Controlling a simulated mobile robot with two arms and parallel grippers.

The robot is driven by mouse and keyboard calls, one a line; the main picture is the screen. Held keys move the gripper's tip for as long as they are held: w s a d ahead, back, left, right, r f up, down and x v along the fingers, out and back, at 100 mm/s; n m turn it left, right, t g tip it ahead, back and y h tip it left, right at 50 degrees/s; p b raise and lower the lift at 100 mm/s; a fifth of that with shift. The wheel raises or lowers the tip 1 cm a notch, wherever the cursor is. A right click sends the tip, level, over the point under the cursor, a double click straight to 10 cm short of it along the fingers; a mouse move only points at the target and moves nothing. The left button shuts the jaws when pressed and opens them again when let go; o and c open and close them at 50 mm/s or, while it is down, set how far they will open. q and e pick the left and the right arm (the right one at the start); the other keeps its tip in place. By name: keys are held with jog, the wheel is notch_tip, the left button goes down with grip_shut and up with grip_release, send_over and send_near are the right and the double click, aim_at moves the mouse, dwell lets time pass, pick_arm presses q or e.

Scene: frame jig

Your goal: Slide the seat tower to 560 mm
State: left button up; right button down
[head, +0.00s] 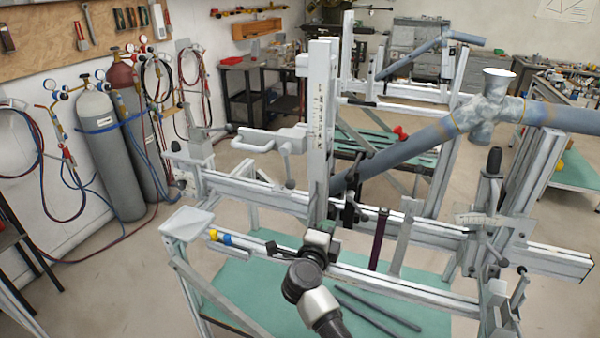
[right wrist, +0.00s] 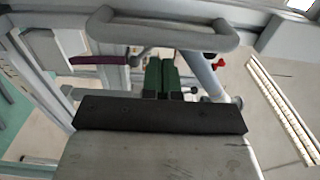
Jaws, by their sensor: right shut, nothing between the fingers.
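The seat tower (head: 320,130) is a pale upright post with a scale strip, standing at the middle of the jig's long horizontal rail (head: 270,198). My right gripper (head: 326,226) is in front of the tower's foot, near the rail. In the right wrist view its green fingers (right wrist: 160,76) are together and empty. Beyond them is a grey rounded bar handle (right wrist: 160,32), apart from the fingers as far as I can tell. A marked scale strip (right wrist: 284,110) runs down the right of that view; its numbers are too small to read. My left gripper is not in view.
Blue-grey tubes (head: 400,150) cross behind the tower. A clamp head (head: 490,200) stands on the rail at the right, and a flat grey bracket (head: 187,222) sits at the left front. A dark red strap (head: 378,240) hangs right of my gripper. Gas cylinders (head: 100,150) stand at the left wall.

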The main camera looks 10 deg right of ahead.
jog(key=shift+w+a+b, duration=0.55)
jog(key=shift+w+a, duration=0.1)
jog(key=shift+a, duration=0.35)
jog(key=shift+w+a+b, duration=0.55)
jog(key=shift+w+a, duration=0.1)
jog(key=shift+a, duration=0.3)
jog(key=shift+w+a+b, duration=0.65)
jog(key=shift+w+a, duration=0.05)
jog(key=shift+a, duration=0.35)
jog(key=shift+w+a+r+b, duration=0.1)
jog(key=shift+w+a+b, duration=0.1)
jog(key=shift+a+b, duration=0.15)
jog(key=shift+s+d+f+p, duration=0.25)
jog(key=shift+s+d+p, duration=0.45)
jog(key=shift+p, duration=0.3)
jog(key=shift+w, duration=0.15)
